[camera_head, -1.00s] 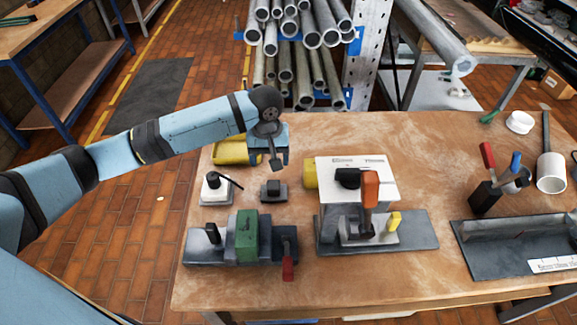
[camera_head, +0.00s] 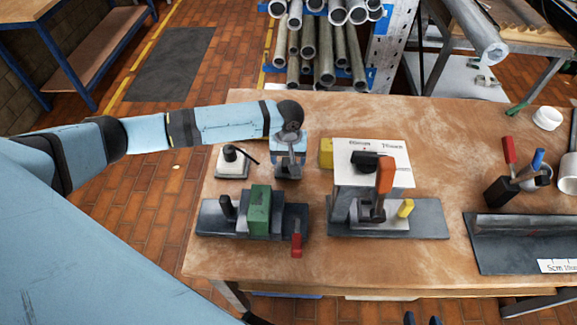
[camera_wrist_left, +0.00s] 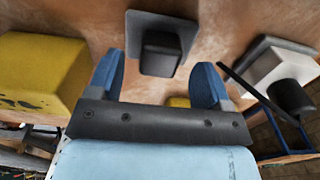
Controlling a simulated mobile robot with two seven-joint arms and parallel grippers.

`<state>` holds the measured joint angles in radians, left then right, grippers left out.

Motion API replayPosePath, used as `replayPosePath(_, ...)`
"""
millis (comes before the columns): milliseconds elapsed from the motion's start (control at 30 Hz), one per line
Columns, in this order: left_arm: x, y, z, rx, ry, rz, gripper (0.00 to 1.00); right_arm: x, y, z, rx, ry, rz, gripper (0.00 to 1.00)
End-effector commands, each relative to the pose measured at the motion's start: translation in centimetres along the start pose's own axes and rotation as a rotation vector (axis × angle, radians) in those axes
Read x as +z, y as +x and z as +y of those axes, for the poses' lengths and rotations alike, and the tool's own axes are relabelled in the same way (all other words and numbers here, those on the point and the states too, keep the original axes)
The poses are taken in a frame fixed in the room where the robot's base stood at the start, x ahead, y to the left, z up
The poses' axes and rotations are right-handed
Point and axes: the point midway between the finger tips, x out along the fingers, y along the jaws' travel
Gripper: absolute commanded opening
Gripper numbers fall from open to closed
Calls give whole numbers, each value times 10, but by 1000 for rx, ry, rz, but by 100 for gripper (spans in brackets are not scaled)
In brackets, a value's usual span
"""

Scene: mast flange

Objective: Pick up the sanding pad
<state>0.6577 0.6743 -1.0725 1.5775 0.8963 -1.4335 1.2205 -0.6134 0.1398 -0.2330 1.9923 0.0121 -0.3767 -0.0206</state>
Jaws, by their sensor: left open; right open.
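The sanding pad, a dark grey block on a flat square plate (camera_wrist_left: 161,45), lies on the wooden table. In the left wrist view it shows ahead of my left gripper (camera_wrist_left: 156,85), between the directions of its two blue fingers. The fingers are spread with nothing between them. In the head view my left gripper (camera_head: 288,165) points down over the pad and hides most of it. I cannot tell how large the gap to the pad is. Two dark fingertips at the lower edge of the head view look like my right gripper (camera_head: 421,319), apart and empty.
A white block with a black knob (camera_head: 232,162) stands left of the pad. A yellow block (camera_wrist_left: 40,72) is close on the other side. A clamp fixture with a green block (camera_head: 260,210) lies in front, and a white-topped fixture (camera_head: 375,165) stands right.

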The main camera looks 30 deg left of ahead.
Motion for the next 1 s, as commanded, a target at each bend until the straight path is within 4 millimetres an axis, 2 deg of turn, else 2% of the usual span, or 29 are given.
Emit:
replayPosePath(133,0,18,0,-1,-1,1,72,-4,-2,2,4,0,5,51)
replayPosePath(400,0,23,0,0,0,1,72,-3,-2,2,4,1,4,51)
replayPosePath(433,0,23,0,0,0,1,70,-3,-2,2,4,1,4,51)
replayPosePath(600,0,22,0,0,0,1,31,-1,-2,0,2,2,0,51)
replayPosePath(667,0,22,0,0,0,1,19,0,-2,0,1,2,-1,51)
replayPosePath(1000,0,20,0,1,0,2,19,0,-1,-1,0,2,-3,51)
